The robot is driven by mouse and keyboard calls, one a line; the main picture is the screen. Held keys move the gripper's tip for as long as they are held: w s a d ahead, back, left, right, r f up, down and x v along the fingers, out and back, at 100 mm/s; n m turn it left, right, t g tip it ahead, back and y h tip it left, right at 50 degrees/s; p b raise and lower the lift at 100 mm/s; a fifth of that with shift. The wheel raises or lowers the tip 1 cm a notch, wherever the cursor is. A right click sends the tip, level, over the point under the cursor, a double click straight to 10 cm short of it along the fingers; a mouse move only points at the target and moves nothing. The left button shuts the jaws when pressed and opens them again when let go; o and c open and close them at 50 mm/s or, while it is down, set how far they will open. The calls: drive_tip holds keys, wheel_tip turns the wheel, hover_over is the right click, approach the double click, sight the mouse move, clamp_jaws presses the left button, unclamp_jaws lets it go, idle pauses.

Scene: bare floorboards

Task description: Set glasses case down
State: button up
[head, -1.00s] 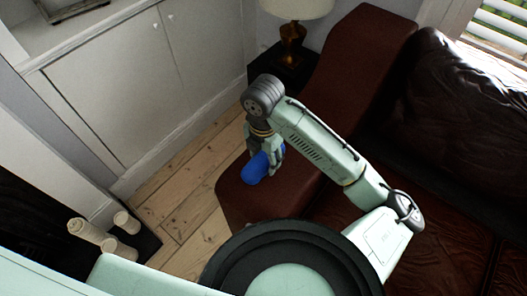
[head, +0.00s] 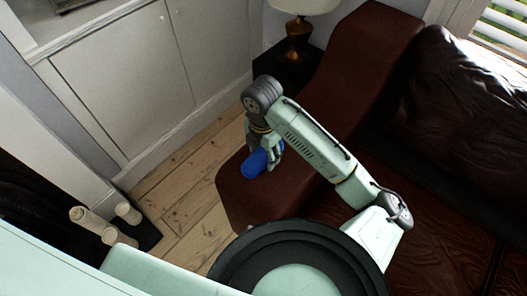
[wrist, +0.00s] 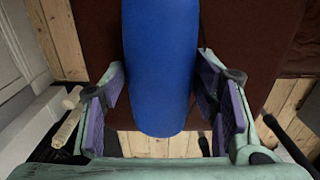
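The blue glasses case (head: 255,163) is over the near end of the brown leather sofa's arm (head: 285,185). I cannot tell whether it touches the leather. My gripper (head: 264,153) points down over the case with a finger on either side. In the wrist view the case (wrist: 160,65) runs from the top edge to a rounded end between my fingers (wrist: 161,85). The case's underside is hidden.
A lamp (head: 298,40) stands on a dark side table (head: 288,72) behind the sofa arm. White cupboards (head: 125,85) line the left wall. Pale candles (head: 90,220) stand at the lower left. Bare floorboards (head: 185,205) lie beside the sofa.

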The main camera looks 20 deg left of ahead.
sight(263, 154)
drive_tip(key=o, duration=0.3)
wheel_tip(263, 154, up, 12)
drive_tip(key=shift+s+r+p, duration=0.1)
drive_tip(key=shift+r+p, duration=0.05)
drive_tip(key=shift+p, duration=0.4)
idle(0.4)
